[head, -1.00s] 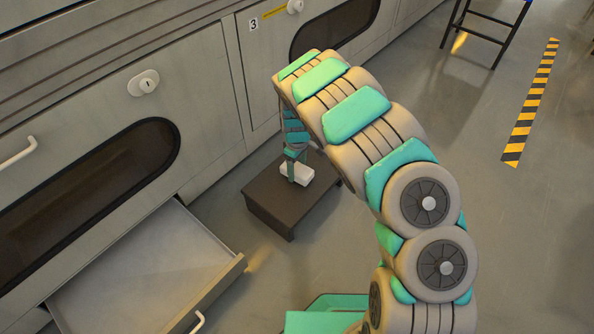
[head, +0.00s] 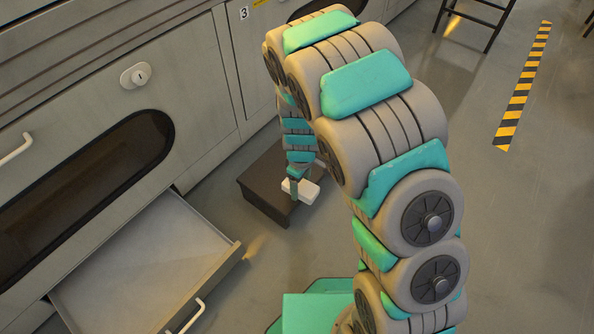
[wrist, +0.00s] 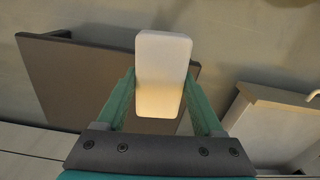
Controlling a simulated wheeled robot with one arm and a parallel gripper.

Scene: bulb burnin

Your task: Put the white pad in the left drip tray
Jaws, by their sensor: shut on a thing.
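The white pad (wrist: 162,75) is a rounded white block between the green fingers of my gripper (wrist: 162,98) in the wrist view. My gripper is shut on it. In the head view the white pad (head: 302,191) hangs at the gripper's (head: 297,185) lower end, by the front edge of a low dark brown stool. An open drawer-like tray (head: 150,262) juts from the left cabinet; it looks empty. It also shows at the right of the wrist view (wrist: 262,125). I cannot tell whether it is the left drip tray.
The low dark brown stool (head: 262,188) stands against the cabinets, right of the open tray. Grey cabinets (head: 85,85) line the left. A dark-legged stand (head: 490,25) is far back. Floor on the right is clear beside a striped strip (head: 522,90).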

